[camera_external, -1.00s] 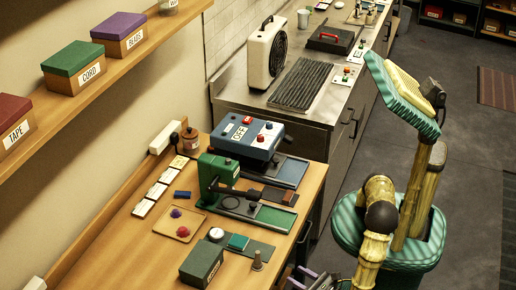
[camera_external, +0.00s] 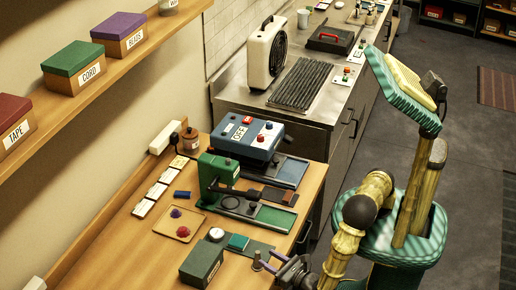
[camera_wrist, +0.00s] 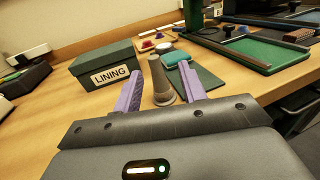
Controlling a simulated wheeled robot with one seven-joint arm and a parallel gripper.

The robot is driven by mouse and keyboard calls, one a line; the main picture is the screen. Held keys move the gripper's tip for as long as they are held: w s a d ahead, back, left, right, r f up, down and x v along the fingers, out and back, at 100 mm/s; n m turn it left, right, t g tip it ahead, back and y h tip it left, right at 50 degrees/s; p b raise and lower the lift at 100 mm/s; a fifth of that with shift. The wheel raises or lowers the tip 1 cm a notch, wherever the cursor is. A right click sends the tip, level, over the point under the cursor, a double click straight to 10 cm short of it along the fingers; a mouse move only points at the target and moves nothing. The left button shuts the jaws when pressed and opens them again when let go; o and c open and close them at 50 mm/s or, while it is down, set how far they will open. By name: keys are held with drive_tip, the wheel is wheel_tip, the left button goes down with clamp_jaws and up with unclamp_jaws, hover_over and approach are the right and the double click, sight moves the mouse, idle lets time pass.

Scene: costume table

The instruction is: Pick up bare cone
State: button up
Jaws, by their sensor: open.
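The bare cone (camera_wrist: 159,80) is a small grey-brown cone with a wider round base. It stands upright on the wooden table, beside the dark green LINING box (camera_wrist: 105,66). In the external view the cone (camera_external: 257,261) is at the table's front edge, right of the box. My gripper (camera_wrist: 159,88) is open, with its purple fingers apart on the left and right of the cone in the wrist view. The cone's base lies between or just beyond the fingertips; I cannot tell which. In the external view my gripper (camera_external: 270,266) reaches in from the right at the table edge.
Behind the cone are a teal pad (camera_external: 238,242), a round white dial (camera_external: 216,234) and a tray (camera_external: 180,225) with red and purple pieces. A green press (camera_external: 214,180) and a blue machine (camera_external: 247,138) stand farther back. Bare wood (camera_external: 130,245) lies at the left.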

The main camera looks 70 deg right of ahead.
sight(258, 256)
drive_tip(key=shift+a+f+p+x, duration=0.1)
drive_tip(key=shift+p+x, duration=0.1)
drive_tip(key=shift+x, duration=0.65)
drive_tip(key=shift+a+f+p+x, duration=0.15)
drive_tip(key=shift+p+x, duration=0.1)
drive_tip(key=shift+x, duration=0.65)
drive_tip(key=shift+a+f+p+x, duration=0.1)
drive_tip(key=shift+p+x, duration=0.1)
drive_tip(key=shift+x, duration=0.65)
drive_tip(key=shift+w, duration=0.1)
clamp_jaws()
